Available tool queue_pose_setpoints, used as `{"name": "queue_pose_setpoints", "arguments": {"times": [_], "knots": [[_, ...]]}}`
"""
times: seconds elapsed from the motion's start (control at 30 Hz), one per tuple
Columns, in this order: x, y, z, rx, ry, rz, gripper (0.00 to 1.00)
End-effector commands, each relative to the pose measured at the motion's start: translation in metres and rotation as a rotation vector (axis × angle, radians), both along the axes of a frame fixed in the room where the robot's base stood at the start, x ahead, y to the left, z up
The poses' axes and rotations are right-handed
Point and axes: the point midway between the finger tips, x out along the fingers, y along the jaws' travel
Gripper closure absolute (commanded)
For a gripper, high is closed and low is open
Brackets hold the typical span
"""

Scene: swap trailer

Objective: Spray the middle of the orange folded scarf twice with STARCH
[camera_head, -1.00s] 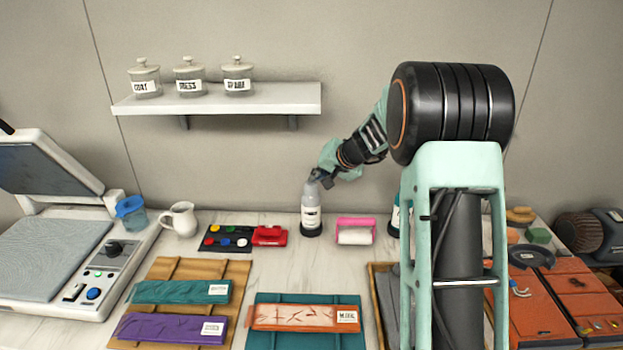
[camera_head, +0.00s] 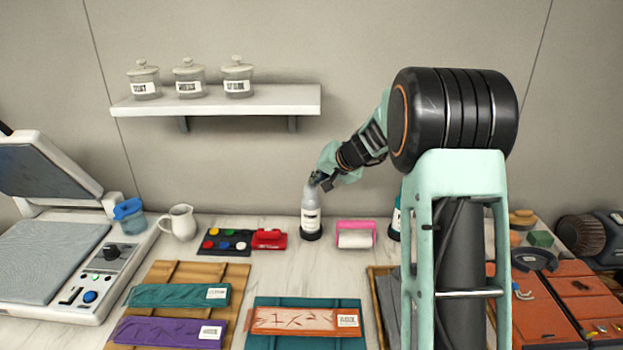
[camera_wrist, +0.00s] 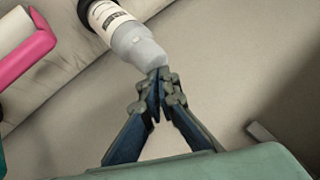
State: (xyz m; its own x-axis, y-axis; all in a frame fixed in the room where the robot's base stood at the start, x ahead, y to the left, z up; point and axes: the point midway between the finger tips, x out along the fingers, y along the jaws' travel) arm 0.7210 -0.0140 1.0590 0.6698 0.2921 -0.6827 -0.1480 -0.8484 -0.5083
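A grey-topped bottle (camera_head: 310,212) with a white label stands upright on a dark round base behind the work area. Its label is too small to read. My gripper (camera_head: 318,181) is at the bottle's top. In the wrist view, the fingers of my gripper (camera_wrist: 161,88) are drawn together at the bottle's grey head (camera_wrist: 136,44); whether they pinch it cannot be told. The orange folded scarf (camera_head: 290,318) lies flat on a teal board (camera_head: 290,341) at the front, with a white tag at its right end.
A pink-handled roller (camera_head: 355,238) stands right of the bottle, with a teal bottle (camera_head: 396,220) partly behind my arm. A paint palette (camera_head: 225,241) and red item (camera_head: 268,240) lie left. Teal (camera_head: 175,295) and purple (camera_head: 165,333) scarves lie on a wooden board. A shelf (camera_head: 220,101) hangs above.

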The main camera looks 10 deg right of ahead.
Motion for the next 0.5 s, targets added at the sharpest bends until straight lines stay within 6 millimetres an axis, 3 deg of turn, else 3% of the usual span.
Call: {"name": "queue_pose_setpoints", "arguments": {"times": [0.03, 0.5], "knots": [[-0.007, 0.010, -0.014, 0.007, 0.031, 0.020, 1.00], [-0.007, 0.008, 0.036, 0.007, 0.027, 0.015, 1.00]]}}
